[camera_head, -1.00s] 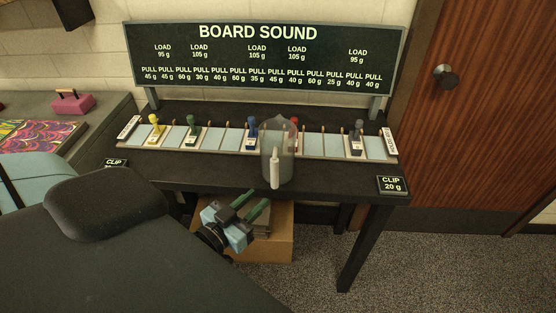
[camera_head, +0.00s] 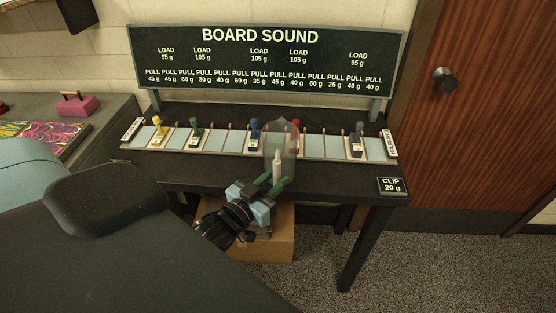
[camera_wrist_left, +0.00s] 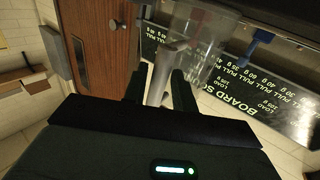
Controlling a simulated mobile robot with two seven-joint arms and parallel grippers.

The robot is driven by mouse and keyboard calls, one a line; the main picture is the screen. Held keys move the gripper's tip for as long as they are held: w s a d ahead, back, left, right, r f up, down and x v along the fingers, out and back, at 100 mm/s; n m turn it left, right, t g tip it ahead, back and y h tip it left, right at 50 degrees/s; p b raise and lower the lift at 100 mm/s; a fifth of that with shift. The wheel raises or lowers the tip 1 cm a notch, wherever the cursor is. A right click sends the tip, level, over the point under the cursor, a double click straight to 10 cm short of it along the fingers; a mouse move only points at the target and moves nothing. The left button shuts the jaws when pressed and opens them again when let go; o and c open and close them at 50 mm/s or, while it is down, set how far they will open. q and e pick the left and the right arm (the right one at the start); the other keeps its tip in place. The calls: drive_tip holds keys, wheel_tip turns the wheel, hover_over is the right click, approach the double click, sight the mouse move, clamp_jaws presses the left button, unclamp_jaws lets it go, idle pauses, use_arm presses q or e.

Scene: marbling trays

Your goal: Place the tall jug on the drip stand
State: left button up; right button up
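The tall jug (camera_head: 281,142) is clear and see-through and stands upright at the front of the black table, with its pale handle (camera_head: 277,166) toward me. In the left wrist view the handle (camera_wrist_left: 160,78) lies between the fingers of my left gripper (camera_wrist_left: 160,90), with narrow gaps beside it. In the head view my left gripper (camera_head: 274,184), with green fingers, reaches the handle's lower part from the front. It looks open around the handle. My right gripper is not in view. I cannot pick out a drip stand.
Behind the jug, a long strip rack (camera_head: 220,146) holds yellow, green, blue, red and grey clamps. A "BOARD SOUND" sign (camera_head: 262,60) stands behind it. A "CLIP 20 g" card (camera_head: 392,186) is at the right edge; the tabletop (camera_head: 335,180) between jug and card is clear.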

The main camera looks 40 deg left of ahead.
use_arm(q)
drive_tip(key=shift+w, duration=0.85)
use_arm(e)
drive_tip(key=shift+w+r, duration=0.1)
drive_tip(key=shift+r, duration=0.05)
use_arm(q)
clamp_jaws()
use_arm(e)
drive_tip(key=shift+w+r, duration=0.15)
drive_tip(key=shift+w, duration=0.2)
